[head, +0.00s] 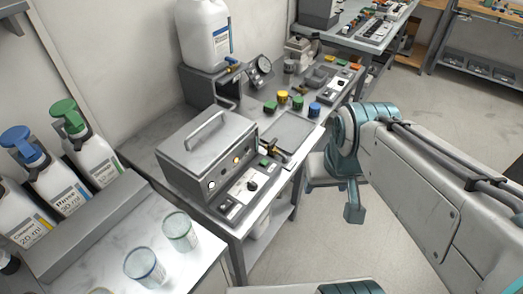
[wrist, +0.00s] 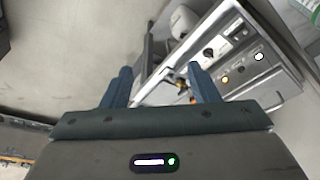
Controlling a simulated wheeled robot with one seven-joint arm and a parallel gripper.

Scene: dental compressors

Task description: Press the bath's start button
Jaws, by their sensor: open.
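The bath (head: 200,150) is a grey metal box with a lid handle, standing on the metal bench. Its front has lit round lamps, and a pale control panel (head: 246,187) with a black knob and small buttons. I cannot read which button is start. In the wrist view the bath's panel (wrist: 240,65) shows at the upper right, turned, with lamps and a dark knob. My gripper (wrist: 162,86) is open and empty, its two dark blue fingers apart. A brass fitting shows near the right finger; I see no contact. In the head view the gripper hangs right of the bench.
A brass valve (head: 272,147) sticks out at the bath's right end. A flat tray (head: 296,130), coloured caps (head: 283,97) and a gauge (head: 262,65) stand farther along the bench. Dispenser bottles (head: 90,155) and glass beakers (head: 180,232) stand at left. The floor right of the bench is open.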

